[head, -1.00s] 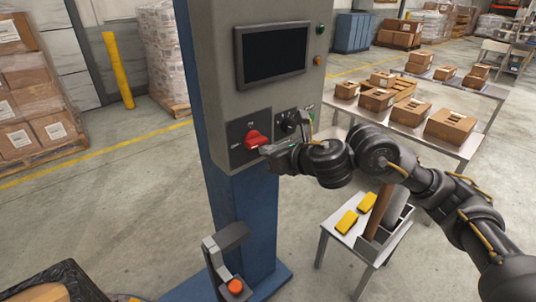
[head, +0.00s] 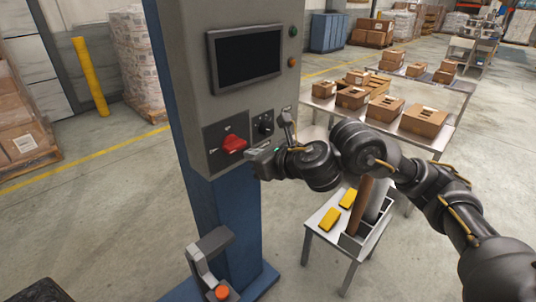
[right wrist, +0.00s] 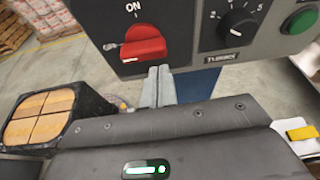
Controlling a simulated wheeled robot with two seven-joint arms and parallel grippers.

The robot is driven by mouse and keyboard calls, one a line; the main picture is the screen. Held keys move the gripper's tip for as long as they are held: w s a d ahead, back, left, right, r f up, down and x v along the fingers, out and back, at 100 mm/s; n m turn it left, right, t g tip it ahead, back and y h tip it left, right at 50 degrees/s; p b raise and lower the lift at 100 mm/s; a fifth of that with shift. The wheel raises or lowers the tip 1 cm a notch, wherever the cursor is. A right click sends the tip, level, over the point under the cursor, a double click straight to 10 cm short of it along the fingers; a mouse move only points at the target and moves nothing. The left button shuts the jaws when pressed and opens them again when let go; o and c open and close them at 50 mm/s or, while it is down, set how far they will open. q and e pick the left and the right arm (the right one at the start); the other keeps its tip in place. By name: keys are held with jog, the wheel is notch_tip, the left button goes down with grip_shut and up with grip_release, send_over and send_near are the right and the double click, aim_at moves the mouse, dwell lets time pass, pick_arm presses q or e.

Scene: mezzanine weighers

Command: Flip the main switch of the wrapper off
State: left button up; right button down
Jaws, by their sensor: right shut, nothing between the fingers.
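The wrapper's grey control box (head: 200,95) is mounted on a blue column (head: 225,215). Its red main switch (head: 233,144) sits on a dark plate below the screen. In the right wrist view the red handle (right wrist: 143,47) lies nearly level, slightly tilted, with "ON" printed above it. My right gripper (head: 252,160) is shut and empty, just below and right of the handle in the head view. Its fingertips (right wrist: 158,78) show just under the handle's right part in the wrist view; I cannot tell whether they touch. My left gripper is out of view.
A black selector knob (right wrist: 238,27) and a green button (right wrist: 299,20) are right of the switch. A red-orange button (head: 221,292) is on a bracket below. A small table (head: 325,222) holds yellow items, and a table with cartons (head: 413,145) stands behind my right arm.

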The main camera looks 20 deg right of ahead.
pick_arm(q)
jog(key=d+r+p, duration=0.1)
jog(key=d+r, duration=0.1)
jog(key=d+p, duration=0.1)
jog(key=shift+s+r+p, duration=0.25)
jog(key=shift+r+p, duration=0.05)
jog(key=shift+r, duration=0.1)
pick_arm(e)
jog(key=v, duration=0.8)
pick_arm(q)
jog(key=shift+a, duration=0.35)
pick_arm(e)
jog(key=shift+s+d+r, duration=0.1)
